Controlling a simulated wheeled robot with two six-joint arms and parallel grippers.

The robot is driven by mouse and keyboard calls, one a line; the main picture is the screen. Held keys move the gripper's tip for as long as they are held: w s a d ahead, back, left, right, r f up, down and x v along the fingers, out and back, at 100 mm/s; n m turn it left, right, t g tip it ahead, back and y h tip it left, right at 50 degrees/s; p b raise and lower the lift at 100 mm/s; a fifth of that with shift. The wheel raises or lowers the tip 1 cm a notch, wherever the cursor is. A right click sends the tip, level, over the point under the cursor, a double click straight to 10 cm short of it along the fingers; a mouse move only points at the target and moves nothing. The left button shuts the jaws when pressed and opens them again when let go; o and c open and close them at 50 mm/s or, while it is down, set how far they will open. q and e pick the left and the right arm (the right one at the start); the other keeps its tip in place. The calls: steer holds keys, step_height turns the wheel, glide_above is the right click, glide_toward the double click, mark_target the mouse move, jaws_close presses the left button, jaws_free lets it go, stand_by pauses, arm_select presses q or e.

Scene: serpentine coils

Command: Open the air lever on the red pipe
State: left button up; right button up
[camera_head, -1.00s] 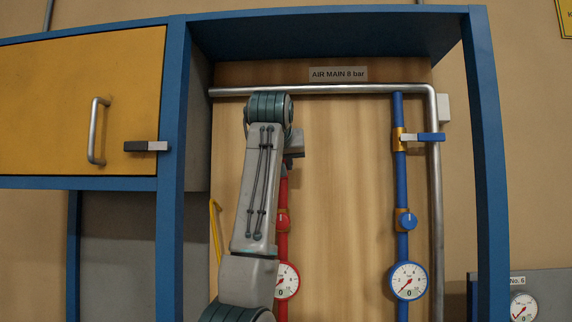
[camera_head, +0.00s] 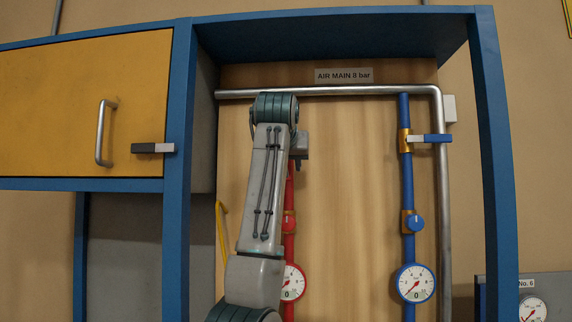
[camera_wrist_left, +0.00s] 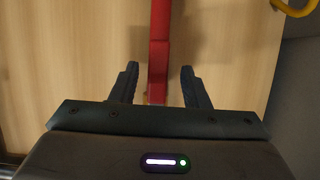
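The red pipe (camera_head: 290,185) runs down the wooden panel, partly hidden behind my left arm in the head view. It carries a red knob (camera_head: 290,222) and a white gauge (camera_head: 292,283). In the left wrist view, a red bar (camera_wrist_left: 159,55), thicker towards the fingers, reaches between the fingertips. I cannot tell whether the thicker part is the lever or pipe. My left gripper (camera_wrist_left: 157,85) is open around it, with a gap on each side. In the head view my arm hides most of this gripper and the red pipe's air lever. My right gripper is not in view.
A blue pipe (camera_head: 407,185) with a sideways blue lever (camera_head: 437,138) stands to the right. A grey main pipe (camera_head: 330,92) crosses above. A blue frame post (camera_head: 180,130) and yellow cabinet door (camera_head: 60,110) lie left. A yellow hook shape (camera_head: 221,235) hangs nearby.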

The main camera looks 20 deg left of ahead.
arm_select(q)
steer(key=b+v, duration=0.5)
steer(key=v, duration=0.5)
steer(key=shift+s+r, duration=0.15)
steer(key=shift+s, duration=0.15)
steer(key=shift+d, duration=0.1)
